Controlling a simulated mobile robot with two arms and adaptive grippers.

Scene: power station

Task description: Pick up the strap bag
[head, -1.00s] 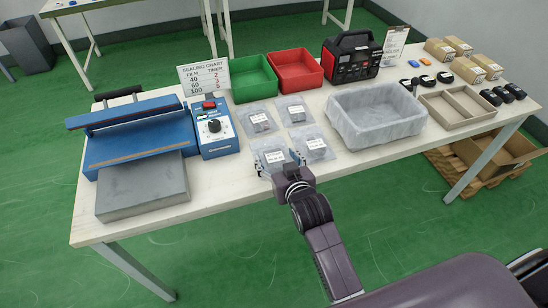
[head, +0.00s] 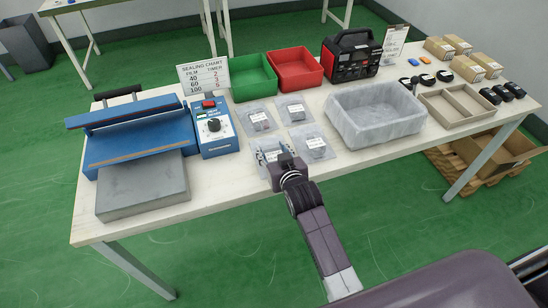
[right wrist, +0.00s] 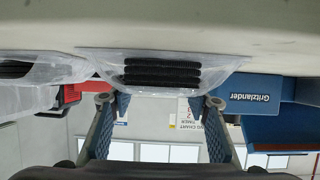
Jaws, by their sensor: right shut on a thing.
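A clear strap bag (head: 270,147) with a white label lies near the table's front edge, the front left of a cluster of similar bags. My right gripper (head: 273,157) reaches in from the front and is shut on this bag, with a finger at each side. In the right wrist view, which appears upside down, the bag (right wrist: 160,75) holds stacked black strap between the fingers of my right gripper (right wrist: 158,101). The bag still appears to be at table level. My left gripper is not in view.
Other bags lie right beside (head: 314,143) and behind (head: 258,120) the held one. A blue sealer (head: 140,130) stands left, a lined grey bin (head: 376,135) right. Green (head: 252,90) and red (head: 295,84) bins stand behind.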

